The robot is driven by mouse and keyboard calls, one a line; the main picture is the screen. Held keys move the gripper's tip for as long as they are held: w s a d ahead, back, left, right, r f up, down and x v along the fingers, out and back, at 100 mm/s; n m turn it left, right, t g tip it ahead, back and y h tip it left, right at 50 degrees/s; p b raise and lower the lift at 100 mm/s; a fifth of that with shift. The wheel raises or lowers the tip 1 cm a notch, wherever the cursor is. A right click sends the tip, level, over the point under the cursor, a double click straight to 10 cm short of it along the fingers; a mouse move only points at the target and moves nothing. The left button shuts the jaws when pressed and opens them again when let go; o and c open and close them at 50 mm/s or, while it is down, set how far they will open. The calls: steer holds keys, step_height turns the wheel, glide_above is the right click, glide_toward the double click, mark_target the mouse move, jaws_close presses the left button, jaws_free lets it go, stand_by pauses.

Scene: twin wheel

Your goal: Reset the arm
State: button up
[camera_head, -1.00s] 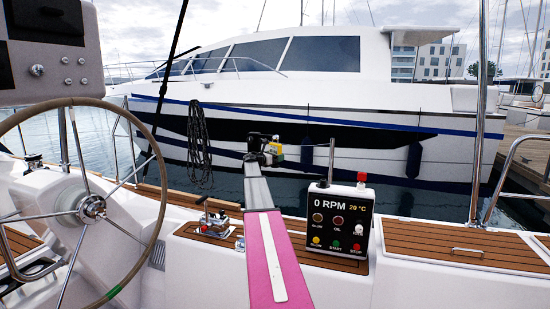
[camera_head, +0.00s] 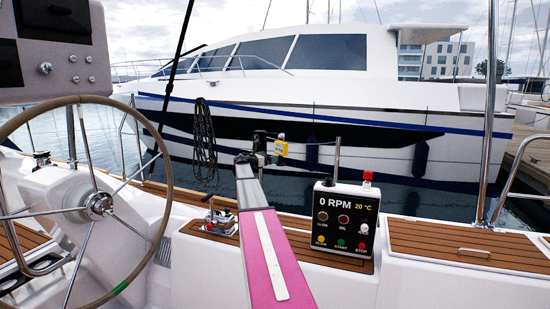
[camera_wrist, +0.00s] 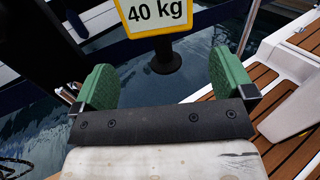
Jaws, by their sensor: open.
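My arm reaches from the bottom middle of the head view over the boat's side, with my gripper (camera_head: 268,157) small at its far end. In the wrist view my gripper (camera_wrist: 165,86) has two green fingers set wide apart, open and with nothing held. A yellow-edged plate marked "40 kg" (camera_wrist: 155,14) and a black round part below it show just beyond the fingers. A small yellow plate (camera_head: 281,149) also shows beside my gripper in the head view.
A steering wheel (camera_head: 97,205) stands at the left. A control box reading 0 RPM (camera_head: 345,222) is close to the right of my arm, a lever unit (camera_head: 219,222) to its left. A steel post (camera_head: 489,120) rises at the right. A white motor yacht (camera_head: 350,85) lies beyond the water.

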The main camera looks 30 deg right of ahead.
steer(key=s+a+f+m+g+y, duration=0.1)
steer(key=s+a+f+m+y, duration=0.4)
steer(key=s+a+f, duration=0.65)
steer(key=s+a+f+m+y, duration=0.45)
steer(key=s+a+f, duration=0.35)
steer(key=a+f, duration=0.55)
steer(key=s+a+f+m+g+y, duration=0.1)
steer(key=s+a+f+m+y, duration=0.3)
steer(key=s+a, duration=0.7)
steer(key=s+a+f+m+g+y, duration=0.1)
steer(key=s+a+f+m+y, duration=0.3)
steer(key=s+a, duration=0.7)
steer(key=f+m, duration=0.1)
steer(key=m, duration=0.1)
steer(key=shift+a+f+m, duration=0.3)
steer(key=shift+a+m, duration=0.05)
steer(key=shift+s, duration=0.1)
